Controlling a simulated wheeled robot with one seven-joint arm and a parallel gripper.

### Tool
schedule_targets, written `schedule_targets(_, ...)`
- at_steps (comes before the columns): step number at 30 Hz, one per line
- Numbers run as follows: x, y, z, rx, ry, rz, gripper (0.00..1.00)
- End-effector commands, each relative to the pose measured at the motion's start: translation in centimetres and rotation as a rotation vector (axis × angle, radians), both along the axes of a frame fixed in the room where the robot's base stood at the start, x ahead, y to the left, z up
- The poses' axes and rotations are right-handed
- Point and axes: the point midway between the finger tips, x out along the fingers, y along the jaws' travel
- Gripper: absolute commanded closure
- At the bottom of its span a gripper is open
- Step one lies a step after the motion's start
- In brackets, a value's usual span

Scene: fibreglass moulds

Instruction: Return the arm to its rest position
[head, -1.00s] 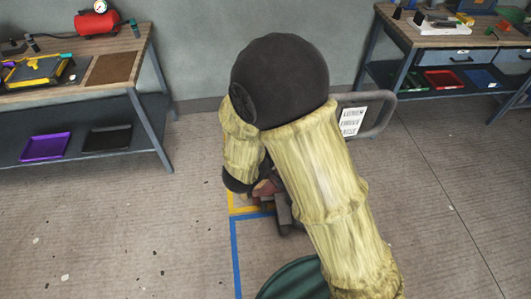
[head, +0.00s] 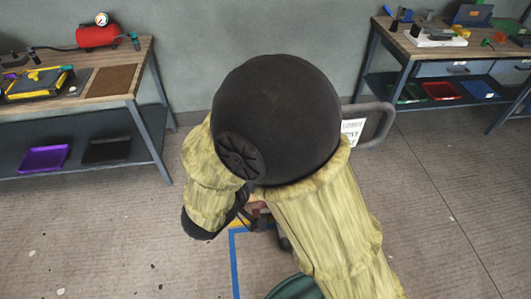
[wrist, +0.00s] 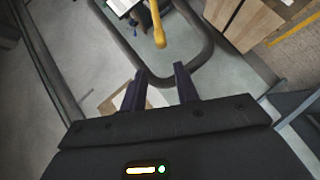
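My arm (head: 318,235), in a pale yellow sleeve with a large black elbow joint, is folded over the middle of the head view. The forearm points down on the left of the elbow, and my gripper is hidden there. In the wrist view my gripper (wrist: 161,72) shows two dark fingers standing apart. Neither finger is seen touching anything.
A workbench (head: 145,70) with a red tank (head: 97,37) stands left, another workbench (head: 400,38) right. A grey tubular handle (head: 380,125) with a white sign (head: 352,131) is close behind my elbow. The wrist view shows a yellow rod (wrist: 158,28) and wooden boxes (wrist: 243,20).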

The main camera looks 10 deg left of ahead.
Motion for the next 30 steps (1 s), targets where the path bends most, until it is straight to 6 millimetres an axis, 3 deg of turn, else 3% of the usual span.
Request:
schedule_targets(8, 0.4, -0.1, 0.0, 0.023, 0.002, 0.003, 0.69)
schedule_targets(17, 6.0, -1.4, -0.3, 0.416, 0.055, 0.05, 0.69)
schedule_targets(24, 8.2, -4.8, -0.6, 0.753, 0.208, 0.036, 0.69)
schedule_targets(30, 6.8, -10.1, -1.2, 0.921, 0.381, -0.079, 0.69)
